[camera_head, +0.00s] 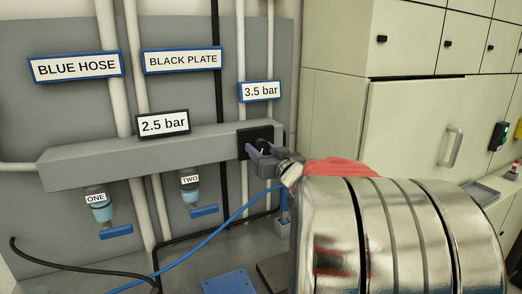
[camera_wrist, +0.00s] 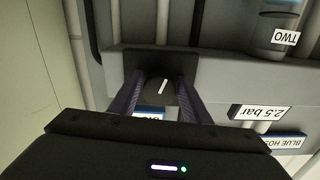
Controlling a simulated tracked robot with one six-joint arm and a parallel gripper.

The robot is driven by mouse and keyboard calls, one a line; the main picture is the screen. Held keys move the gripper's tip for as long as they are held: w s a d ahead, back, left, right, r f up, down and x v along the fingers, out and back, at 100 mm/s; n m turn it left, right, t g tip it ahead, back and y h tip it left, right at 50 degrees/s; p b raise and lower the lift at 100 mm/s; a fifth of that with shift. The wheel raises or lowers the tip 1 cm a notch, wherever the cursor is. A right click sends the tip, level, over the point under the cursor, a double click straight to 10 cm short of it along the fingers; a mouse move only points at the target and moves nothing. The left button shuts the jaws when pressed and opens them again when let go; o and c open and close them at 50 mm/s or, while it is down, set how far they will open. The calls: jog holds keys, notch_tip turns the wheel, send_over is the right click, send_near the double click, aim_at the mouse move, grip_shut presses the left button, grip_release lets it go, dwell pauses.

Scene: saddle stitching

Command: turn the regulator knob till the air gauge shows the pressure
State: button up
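The regulator knob (camera_wrist: 164,88) is dark with a white line and sits on a black square plate (camera_head: 243,143) at the right end of the grey manifold bar. In the wrist view the line stands nearly upright, leaning slightly. My gripper (camera_wrist: 162,90) has one finger on each side of the knob; whether they press on it I cannot tell. In the head view my gripper (camera_head: 262,150) is at the black square, with the knob largely hidden. One sign reads "2.5 bar" (camera_head: 163,124) in a black frame, another "3.5 bar" (camera_head: 260,91) in a blue frame. I cannot make out a gauge needle.
Bottles ONE (camera_head: 99,207) and TWO (camera_head: 190,189) hang under the bar (camera_head: 120,152). A blue hose (camera_head: 235,216) and a black hose (camera_head: 75,275) run below. A blue plate (camera_head: 232,282) lies low at centre. Pipes run behind the bar; pale cabinets (camera_head: 410,120) stand right.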

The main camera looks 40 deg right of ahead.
jog(key=c, duration=0.7)
jog(key=shift+m, duration=0.5)
jog(key=shift+a+m, duration=0.1)
jog(key=shift+m, duration=3)
jog(key=o, duration=1)
